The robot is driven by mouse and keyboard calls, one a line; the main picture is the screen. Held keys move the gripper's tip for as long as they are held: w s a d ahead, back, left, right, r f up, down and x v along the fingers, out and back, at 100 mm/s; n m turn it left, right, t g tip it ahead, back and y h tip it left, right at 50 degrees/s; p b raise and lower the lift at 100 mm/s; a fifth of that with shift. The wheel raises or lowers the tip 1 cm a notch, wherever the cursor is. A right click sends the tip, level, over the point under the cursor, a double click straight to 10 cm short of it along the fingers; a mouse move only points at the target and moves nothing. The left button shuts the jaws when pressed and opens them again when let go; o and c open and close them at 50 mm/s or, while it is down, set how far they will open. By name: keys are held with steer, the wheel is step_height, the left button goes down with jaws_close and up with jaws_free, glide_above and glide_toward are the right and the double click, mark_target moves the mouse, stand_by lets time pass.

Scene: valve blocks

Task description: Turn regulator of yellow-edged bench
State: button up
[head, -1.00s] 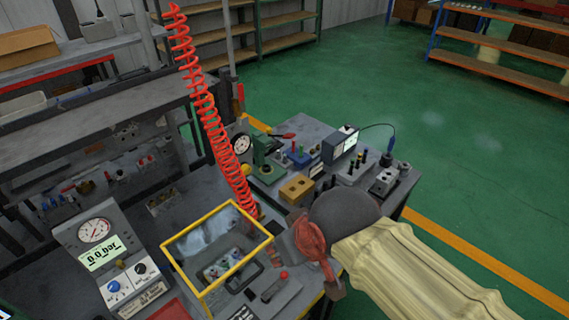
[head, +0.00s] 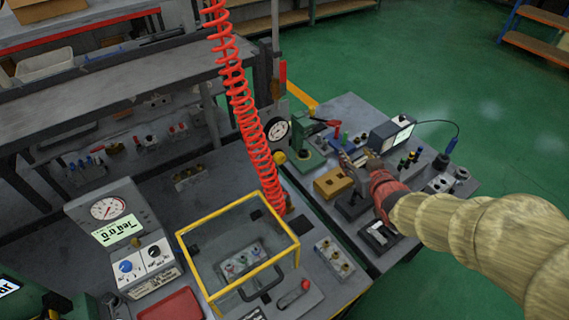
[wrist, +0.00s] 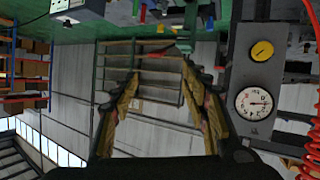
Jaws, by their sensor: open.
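In the wrist view the yellow knob (wrist: 262,50) and the gauge (wrist: 254,102) are on a grey panel right of my fingers. My gripper (wrist: 158,65) is open and empty, its fingers spread apart. In the head view my gripper (head: 350,163) is over the right bench, right of the knob and apart from it.
A red coiled hose (head: 243,105) hangs left of the gauge. A yellow-framed clear box (head: 237,245) and a grey gauge console (head: 122,235) are on the near bench. A green press (head: 308,148) and a yellow block (head: 332,183) stand near my gripper. Green floor lies open at right.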

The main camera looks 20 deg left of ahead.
steer(key=a+f+n+y, duration=0.2)
steer(key=a+f+y, duration=0.25)
steer(key=a, duration=0.35)
steer(key=n+y+b, duration=0.1)
steer(key=n+y, duration=0.1)
steer(key=y, duration=0.2)
glide_toward(282, 160)
steer(key=x, duration=0.2)
steer(key=shift+g, duration=0.4)
steer(key=b+x, duration=0.1)
steer(key=x, duration=0.6)
steer(key=shift+w+a+r, duration=0.1)
steer(key=shift+r, duration=0.05)
steer(key=shift+c, duration=1.2)
steer(key=c, duration=0.9)
